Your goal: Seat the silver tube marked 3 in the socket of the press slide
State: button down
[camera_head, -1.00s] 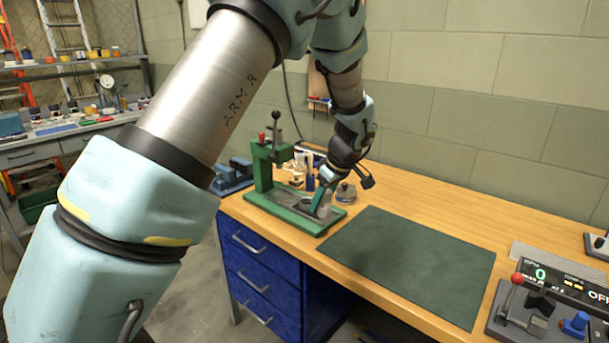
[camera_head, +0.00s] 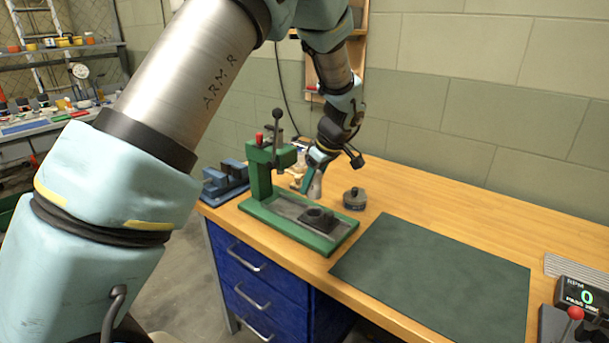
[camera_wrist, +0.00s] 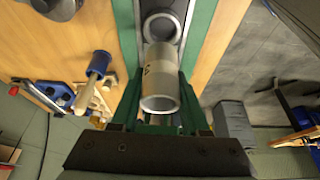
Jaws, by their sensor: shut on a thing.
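My gripper (camera_head: 311,184) is shut on a silver tube (camera_wrist: 161,85) and holds it above the press base. In the wrist view the tube is between the two green fingers, with a yellowish band and a small dark mark too small to read. The press slide (camera_head: 333,224) is a dark block on the base of the green press (camera_head: 259,172), with a round socket (camera_head: 317,213) on top. In the head view the tube is above and apart from the socket. In the wrist view the socket ring (camera_wrist: 162,24) shows just beyond the tube's far end, partly hidden by it.
A dark round canister (camera_head: 354,200) stands right of the press. A blue vise-like block (camera_head: 226,182) is left of it. A green mat (camera_head: 435,275) lies bare at the right.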

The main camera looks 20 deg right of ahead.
aim_at(320, 181)
jog(key=shift+w+f+b, duration=0.1)
jog(key=shift+f+b, duration=0.65)
jog(key=shift+f, duration=1.4)
notch_tip(320, 181, down, 2)
jog(key=shift+f+b, duration=0.1)
jog(key=shift+b, duration=0.95)
jog(key=shift+a+f, duration=0.1)
jog(key=shift+s+f, duration=0.2)
jog(key=shift+c, duration=2.2)
grip_release()
jog(key=shift+o, duration=0.6)
jog(key=shift+s+r+b, duration=0.1)
jog(key=shift+b, duration=0.2)
jog(key=b+v, duration=0.1)
jog(key=v, duration=0.6)
jog(key=b+v, duration=0.1)
jog(key=v, duration=0.3)
jog(key=shift+w+r+b, duration=0.3)
jog(key=shift+r+b, duration=0.05)
